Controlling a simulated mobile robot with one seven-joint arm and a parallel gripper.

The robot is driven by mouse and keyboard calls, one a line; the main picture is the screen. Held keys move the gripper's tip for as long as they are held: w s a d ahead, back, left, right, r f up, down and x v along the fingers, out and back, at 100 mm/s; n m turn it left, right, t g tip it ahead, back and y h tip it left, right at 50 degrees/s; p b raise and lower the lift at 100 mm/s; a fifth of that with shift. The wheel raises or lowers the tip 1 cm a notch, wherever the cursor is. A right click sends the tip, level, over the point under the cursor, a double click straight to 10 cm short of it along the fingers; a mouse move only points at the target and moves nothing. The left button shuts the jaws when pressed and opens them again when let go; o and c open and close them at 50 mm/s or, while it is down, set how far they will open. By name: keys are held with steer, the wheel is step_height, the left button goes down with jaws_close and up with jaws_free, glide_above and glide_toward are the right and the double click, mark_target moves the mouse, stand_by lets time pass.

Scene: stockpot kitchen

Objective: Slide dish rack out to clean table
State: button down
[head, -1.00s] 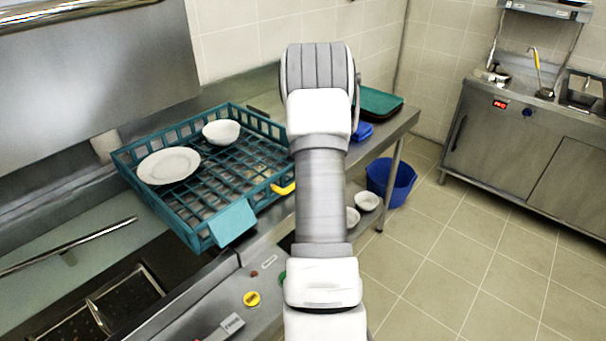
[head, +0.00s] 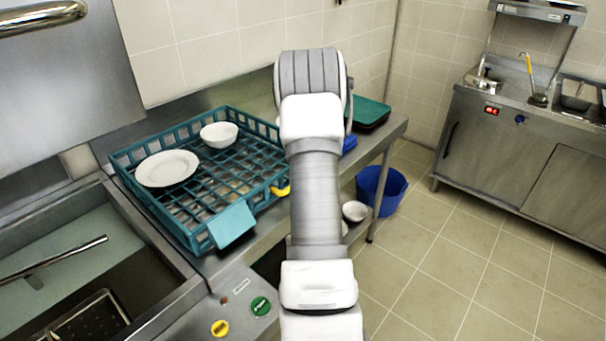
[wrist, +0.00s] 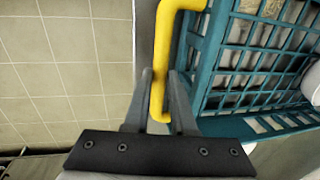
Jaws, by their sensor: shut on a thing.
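The teal dish rack (head: 197,210) sits on the steel table (head: 270,238), just right of the open dishwasher (head: 190,288). It holds a white plate (head: 167,168) and a white bowl (head: 219,134). A yellow handle (head: 281,190) is at the rack's right side. In the wrist view, my gripper (wrist: 160,98) has its fingers on either side of the yellow handle (wrist: 162,62) and is shut on it, beside the teal rack wall (wrist: 209,60). In the head view my gripper is hidden behind my arm.
A stack of dark and green trays (head: 370,114) stands farther along the table. White bowls (head: 354,211) sit below the table, and a blue bucket (head: 382,190) stands on the floor. A steel sink counter (head: 500,150) is at the right, with clear tiled floor between.

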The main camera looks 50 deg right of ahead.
steer(key=shift+d+r, duration=0.1)
steer(key=shift+d, duration=0.2)
steer(key=c, duration=0.8)
jaws_free()
steer(key=shift+o, duration=0.2)
steer(key=s+r+p, duration=0.1)
steer(key=s+r, duration=0.2)
steer(key=r, duration=1.4)
steer(key=shift+s, duration=0.2)
